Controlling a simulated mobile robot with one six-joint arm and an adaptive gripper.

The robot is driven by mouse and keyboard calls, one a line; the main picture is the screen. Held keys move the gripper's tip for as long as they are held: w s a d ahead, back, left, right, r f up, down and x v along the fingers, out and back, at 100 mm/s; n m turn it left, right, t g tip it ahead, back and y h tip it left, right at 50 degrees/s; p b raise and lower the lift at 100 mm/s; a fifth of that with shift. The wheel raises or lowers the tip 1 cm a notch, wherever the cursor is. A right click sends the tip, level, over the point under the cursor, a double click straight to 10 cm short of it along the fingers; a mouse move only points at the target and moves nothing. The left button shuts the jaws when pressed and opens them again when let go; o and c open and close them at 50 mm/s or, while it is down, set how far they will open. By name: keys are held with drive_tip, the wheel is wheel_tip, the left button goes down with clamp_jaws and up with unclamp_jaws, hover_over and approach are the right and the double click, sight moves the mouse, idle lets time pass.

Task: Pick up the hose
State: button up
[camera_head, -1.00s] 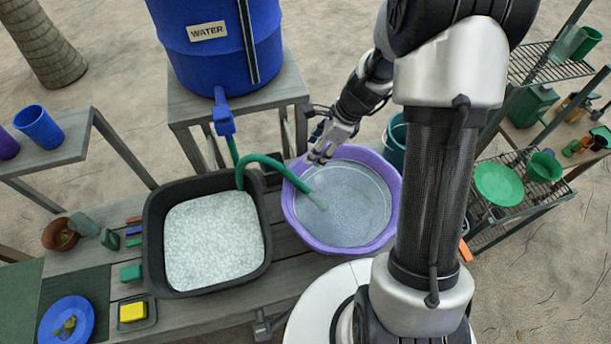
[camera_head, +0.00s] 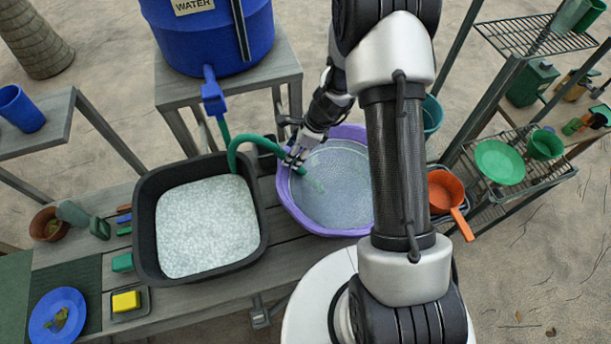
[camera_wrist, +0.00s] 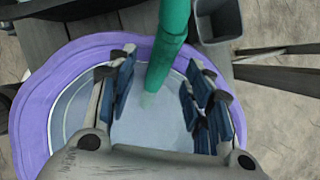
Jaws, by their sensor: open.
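The green hose (camera_head: 262,143) runs from the tap of the blue water barrel, arches over the black tub's edge and ends over the purple basin (camera_head: 285,193). In the wrist view the hose (camera_wrist: 172,30) hangs between the finger pads, with a visible gap on each side. My gripper (camera_head: 294,160) is at the hose near its lower end, over the basin's far left rim. In the wrist view my gripper (camera_wrist: 160,95) is open, its blue-padded fingers on either side of the hose. The hose tip is near the water in the basin.
The black tub (camera_head: 142,225) with pale granular contents stands left of the basin on the bench. The blue barrel (camera_head: 215,40) stands behind on a stand. An orange pan (camera_head: 446,192) and a rack with green dishes (camera_head: 499,162) are at the right. Sponge and plate lie front left.

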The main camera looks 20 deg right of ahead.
drive_tip(key=b+x, duration=0.1)
drive_tip(key=x, duration=0.3)
drive_tip(key=shift+d, duration=0.1)
drive_tip(key=shift+r, duration=0.1)
drive_tip(key=shift+c, duration=0.4)
clamp_jaws()
drive_tip(key=w+a+r+p, duration=0.1)
drive_tip(key=a+r+p, duration=0.1)
drive_tip(key=r+p, duration=0.6)
drive_tip(key=w+a+r+p, duration=0.1)
drive_tip(key=a+r+p, duration=0.2)
drive_tip(key=r+p, duration=0.5)
drive_tip(key=shift+w+r, duration=0.2)
drive_tip(key=shift+r, duration=6)
